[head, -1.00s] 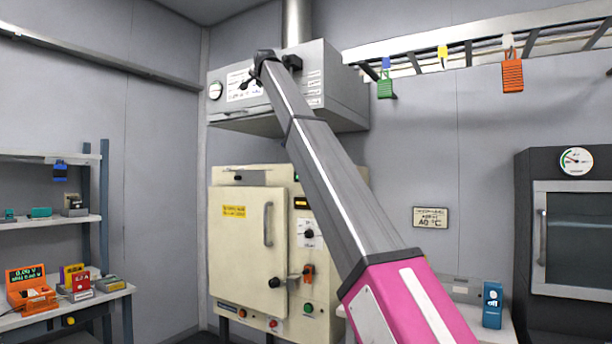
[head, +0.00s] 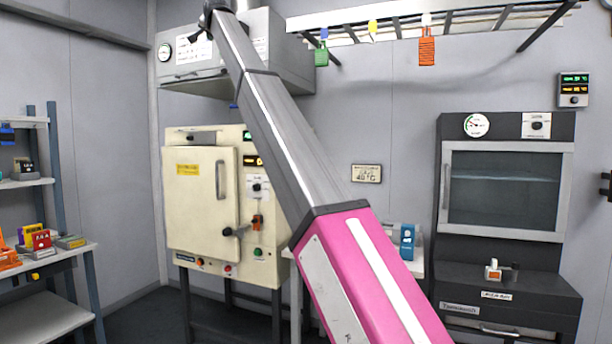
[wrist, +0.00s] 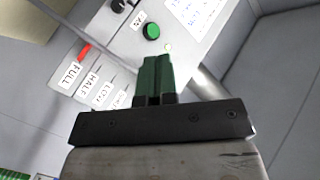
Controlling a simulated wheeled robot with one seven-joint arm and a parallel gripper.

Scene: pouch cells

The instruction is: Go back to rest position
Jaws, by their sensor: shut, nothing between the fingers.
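My arm reaches up and left across the head view, and its dark end (head: 203,22) is in front of the grey hood (head: 262,50), close to the top edge of the picture. In the wrist view my gripper (wrist: 155,60) has its two dark green fingers side by side and shut, with nothing between them. They point at the hood's light control panel (wrist: 118,50), which has a green button (wrist: 152,31), a red mark and labels reading FULL, HALF and LOW. I cannot tell the gap between fingertips and panel.
A cream oven (head: 203,220) stands below the hood. Colored padlocks, including an orange one (head: 427,50), hang from the overhead rack. A dark cabinet (head: 505,215) with a glass door is at right. Shelves with small devices stand at left. A blue device (head: 407,242) is behind my arm.

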